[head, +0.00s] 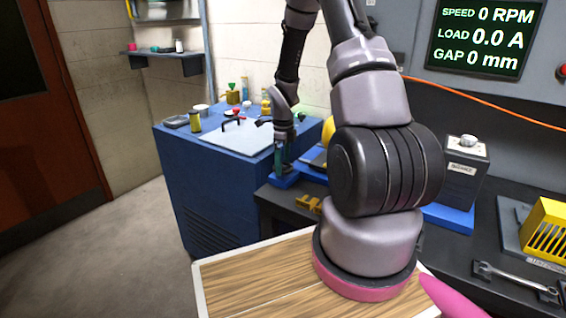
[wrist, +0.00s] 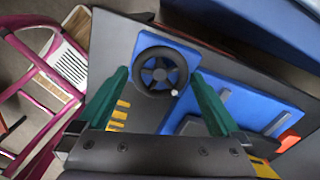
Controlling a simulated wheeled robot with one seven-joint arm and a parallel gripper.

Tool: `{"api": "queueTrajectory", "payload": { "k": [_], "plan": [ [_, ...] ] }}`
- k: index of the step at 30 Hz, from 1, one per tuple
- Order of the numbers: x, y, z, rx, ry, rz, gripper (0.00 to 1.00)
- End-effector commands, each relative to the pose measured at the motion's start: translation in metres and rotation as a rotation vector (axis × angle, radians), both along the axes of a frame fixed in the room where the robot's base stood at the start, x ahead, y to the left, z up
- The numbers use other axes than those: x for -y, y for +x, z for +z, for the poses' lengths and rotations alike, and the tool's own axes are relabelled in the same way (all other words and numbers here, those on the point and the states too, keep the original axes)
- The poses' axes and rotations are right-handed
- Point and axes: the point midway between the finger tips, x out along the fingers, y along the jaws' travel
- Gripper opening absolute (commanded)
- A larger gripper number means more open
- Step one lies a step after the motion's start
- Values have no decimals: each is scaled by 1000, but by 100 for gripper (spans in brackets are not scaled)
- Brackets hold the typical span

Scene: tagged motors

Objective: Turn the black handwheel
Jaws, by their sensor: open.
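In the head view my gripper (head: 281,158) points down over the left end of the bench, and the wheel cannot be made out there.
A blue cabinet (head: 205,190) stands left of the bench. A grey motor box (head: 465,172) on a blue base, a yellow slotted part (head: 547,232) and a wrench (head: 512,280) lie to the right. A yellow piece (head: 308,204) sits near the bench's front edge.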

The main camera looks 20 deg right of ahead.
Motion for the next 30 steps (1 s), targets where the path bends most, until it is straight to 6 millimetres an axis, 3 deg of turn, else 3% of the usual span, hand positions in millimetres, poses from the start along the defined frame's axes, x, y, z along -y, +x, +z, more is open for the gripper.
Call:
{"api": "queueTrajectory", "payload": {
  "k": [8, 13, 23, 30],
  "plan": [
    [0, 0, -1, 0, 0, 0, 100],
    [0, 0, -1, 0, 0, 0, 37],
    [0, 0, -1, 1, -1, 44, 37],
    [0, 0, -1, 1, -2, 192, 37]
  ]
}}
